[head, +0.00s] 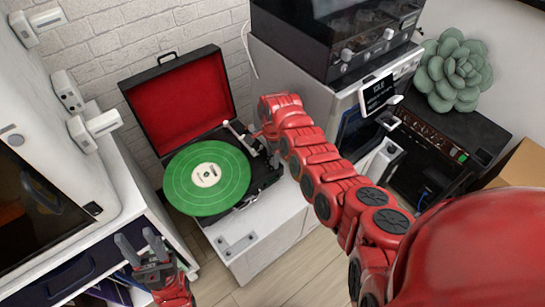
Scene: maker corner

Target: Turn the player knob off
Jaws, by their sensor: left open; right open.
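The record player (174,95) is an open black case with a red-lined lid, standing on a white cabinet. A green record (207,178) lies on its platter, and the tonearm (240,139) is at the right of the record. I cannot make out the player knob; my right forearm and wrist cover the player's right edge. My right gripper (268,140) is over that right side, its fingers mostly hidden, so contact cannot be told. My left gripper (139,241) is open and empty, low at the left, in front of the player and apart from it.
A white-framed machine with a dark window (35,215) stands at the left. A dark machine with knobs (345,55) stands behind my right arm, near a small screen (378,92), a black amplifier (435,138) and a green succulent (456,72).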

